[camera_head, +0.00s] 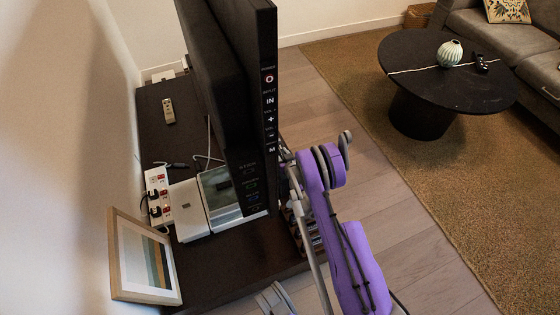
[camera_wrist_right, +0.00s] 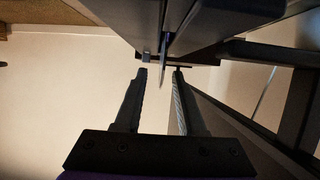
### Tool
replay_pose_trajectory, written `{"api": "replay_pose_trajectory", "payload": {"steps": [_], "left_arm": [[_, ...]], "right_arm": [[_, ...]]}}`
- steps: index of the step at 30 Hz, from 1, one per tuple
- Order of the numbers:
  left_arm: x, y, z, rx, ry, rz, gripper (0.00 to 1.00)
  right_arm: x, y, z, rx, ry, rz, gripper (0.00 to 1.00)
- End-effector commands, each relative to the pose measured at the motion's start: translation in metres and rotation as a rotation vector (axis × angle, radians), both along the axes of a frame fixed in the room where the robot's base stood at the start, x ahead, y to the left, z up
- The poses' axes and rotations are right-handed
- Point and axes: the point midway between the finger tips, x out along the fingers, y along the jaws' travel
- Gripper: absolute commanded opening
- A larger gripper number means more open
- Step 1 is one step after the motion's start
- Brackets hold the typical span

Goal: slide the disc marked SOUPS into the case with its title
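My right gripper (camera_wrist_right: 160,71) shows in the right wrist view with its two dark fingers apart. A thin, dark upright edge lies between the fingertips in that view; I cannot tell what it belongs to or whether it touches them. In the head view my purple right arm reaches beside the television, and its gripper is hidden. Several small patterned items (camera_head: 314,241) stand partly hidden behind that arm at the stand's edge; I cannot tell whether they are cases. No disc or title can be read.
The large television (camera_head: 236,95) blocks much of the dark stand (camera_head: 230,272). On the stand are a remote (camera_head: 168,110), a power strip (camera_head: 158,190), a white box (camera_head: 188,210) and a leaning picture frame (camera_head: 120,255). A round black table (camera_head: 420,85) stands farther right.

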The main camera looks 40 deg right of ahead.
Motion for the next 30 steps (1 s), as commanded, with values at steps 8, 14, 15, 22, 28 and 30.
{"api": "replay_pose_trajectory", "payload": {"steps": [8,14,15,22,28,30], "left_arm": [[0.0003,0.0,-0.0015,0.0,0.0,0.0,0.5],[0.0003,0.0,-0.0015,0.0,0.0,0.0,0.5],[0.0003,0.0,-0.0015,0.0,0.0,0.0,0.5],[0.0002,0.0,-0.0015,0.0,0.0,0.0,0.5],[0.0002,0.0,-0.0015,0.0,0.0,0.0,0.5],[0.0003,0.0,-0.0015,0.0,0.0,0.0,0.5]], "right_arm": [[0.0062,-0.002,-0.0017,0.0,0.0,0.0,0.39],[0.006,-0.002,-0.0017,0.0,0.0,0.0,0.1],[0.0059,-0.0019,-0.0016,0.0,0.0,0.0,0.03],[0.0059,-0.0019,-0.0016,0.0,0.0,0.0,0.0],[0.0059,-0.0019,-0.0016,0.0,0.0,0.0,0.0],[0.0059,-0.0019,-0.0016,0.0,0.0,0.0,0.0]]}}
